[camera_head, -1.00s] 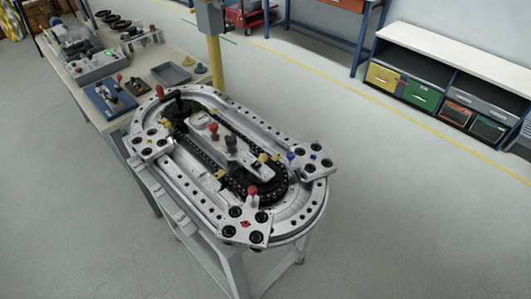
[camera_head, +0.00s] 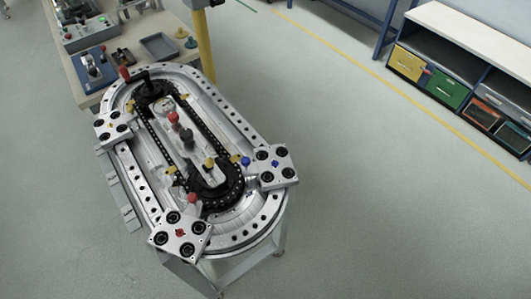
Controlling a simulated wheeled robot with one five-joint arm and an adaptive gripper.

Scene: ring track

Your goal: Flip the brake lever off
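A silver oval ring track (camera_head: 235,222) stands on a metal frame left of the picture's middle. Its centre plate carries a red-knobbed lever (camera_head: 173,117), a black knob (camera_head: 187,137) and a yellow knob (camera_head: 209,163). A black crank with a red handle (camera_head: 124,73) is at the far end. I cannot tell which part is the brake lever or how it is set. Three carriage plates sit on the track: left (camera_head: 112,126), right (camera_head: 272,168) and near (camera_head: 180,237). A blue knob (camera_head: 246,160) and a red knob (camera_head: 192,198) stand beside the latter two. My gripper is not in view.
A drawer cabinet (camera_head: 470,40) is at upper right. The floor (camera_head: 390,200) on the right is clear.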

